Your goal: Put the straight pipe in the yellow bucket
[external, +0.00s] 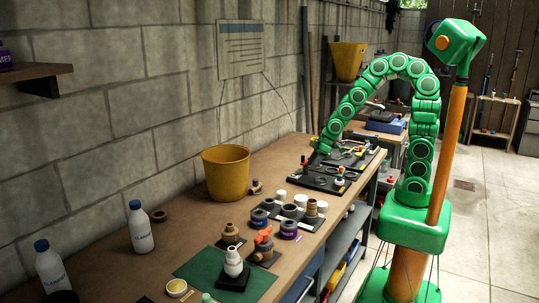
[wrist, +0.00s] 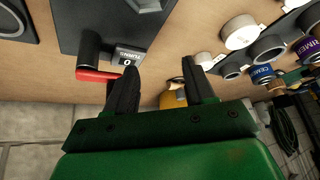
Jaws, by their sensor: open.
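The yellow bucket (external: 226,178) stands upright on the workbench, near the block wall. A yellow patch between my fingers in the wrist view (wrist: 172,99) looks like part of it. I cannot tell for sure which piece is the straight pipe. Short white and grey cylindrical fittings (external: 289,211) stand right of the bucket, and they also show at the upper right of the wrist view (wrist: 239,32). My gripper (wrist: 160,70) is open with nothing between its fingers. In the external view it is low over the bench's far part, beyond the bucket; its fingertips are hard to make out there.
A black tray (external: 322,182) lies below my gripper; a black piece with a red handle (wrist: 96,74) is close to my left finger. Bottles (external: 141,228), a green mat (external: 214,272) and brown fittings occupy the near bench. Another yellow bucket (external: 347,62) is farther back.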

